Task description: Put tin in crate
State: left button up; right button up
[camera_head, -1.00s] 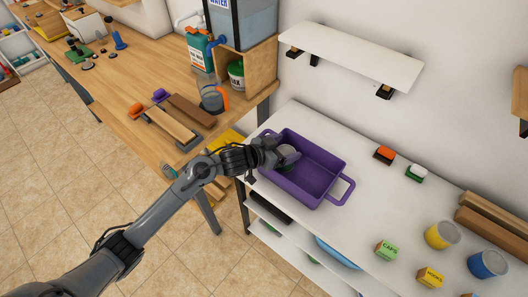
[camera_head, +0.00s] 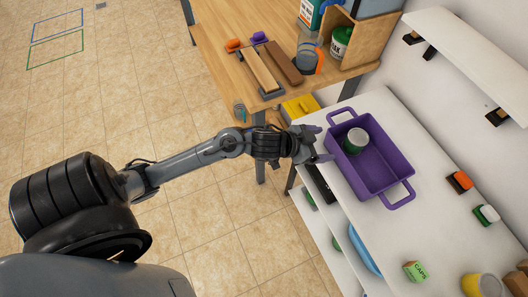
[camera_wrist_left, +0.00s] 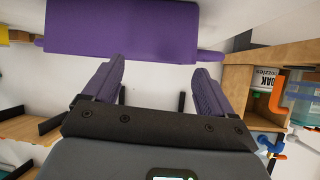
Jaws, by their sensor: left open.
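The purple crate (camera_head: 393,165) with a handle at each end stands on the white table top. A green tin with a white lid (camera_head: 355,141) is inside it, near its far-left end. My left gripper (camera_head: 320,145) is open and empty, just outside the crate's left long side, apart from the tin. In the left wrist view the purple crate wall (camera_wrist_left: 125,30) lies beyond the two spread fingers, and the tin is hidden there. My right gripper is not in view.
A wooden workbench (camera_head: 225,50) with brushes and a lantern-like jar stands behind. Another tin (camera_head: 340,42) sits in a wooden box there. A yellow box (camera_head: 300,105) is beside the table.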

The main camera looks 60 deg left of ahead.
pick_arm(q)
jog(key=s+d+f+n+g+y, duration=0.1)
jog(key=s+f+g, duration=0.3)
jog(key=s, duration=0.7)
jog(key=s+f+n+g+y, duration=0.1)
jog(key=s+f+g, duration=0.3)
jog(key=s, duration=0.8)
jog(key=shift+d+f+y, duration=0.35)
jog(key=shift+f+y, duration=0.15)
jog(key=shift+f, duration=0.05)
jog(key=shift+w, duration=0.1)
